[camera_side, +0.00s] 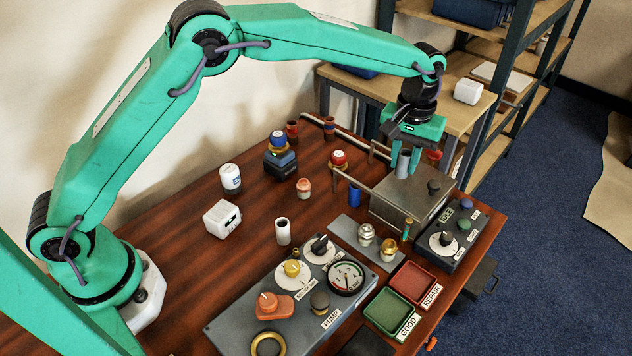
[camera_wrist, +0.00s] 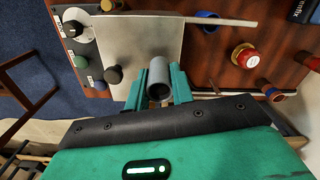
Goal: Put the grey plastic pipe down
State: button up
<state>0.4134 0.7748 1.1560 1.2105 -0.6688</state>
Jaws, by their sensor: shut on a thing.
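The grey plastic pipe (camera_side: 403,162) is a short open tube. My gripper (camera_side: 402,158) is shut on it, with a green finger on each side. In the wrist view the pipe (camera_wrist: 159,92) sits between the two fingers of my gripper (camera_wrist: 160,90), and its open end faces the camera. It is held over or beside the back edge of the grey metal box (camera_side: 385,200). I cannot tell whether its lower end touches anything.
A blue cylinder (camera_side: 354,195), a red-capped valve (camera_side: 338,159) and a red part (camera_side: 434,156) stand near the box. A green tray (camera_side: 376,312) and a red tray (camera_side: 405,278) lie in front. Clear wood (camera_side: 265,205) shows at the table's middle left.

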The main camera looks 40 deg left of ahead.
jog(key=s+d, duration=0.5)
jog(key=s, duration=0.4)
jog(key=s+d+n, duration=0.1)
jog(key=s+d, duration=0.4)
jog(key=s, duration=0.5)
jog(key=s+d, duration=0.5)
jog(key=s, duration=0.5)
jog(key=shift+s+n, duration=0.25)
jog(key=shift+n, duration=0.05)
jog(key=shift+d, duration=0.1)
jog(key=shift+f, duration=4.9)
jog(key=shift+f, duration=0.1)
jog(key=o, duration=1)
jog(key=shift+c, duration=0.2)
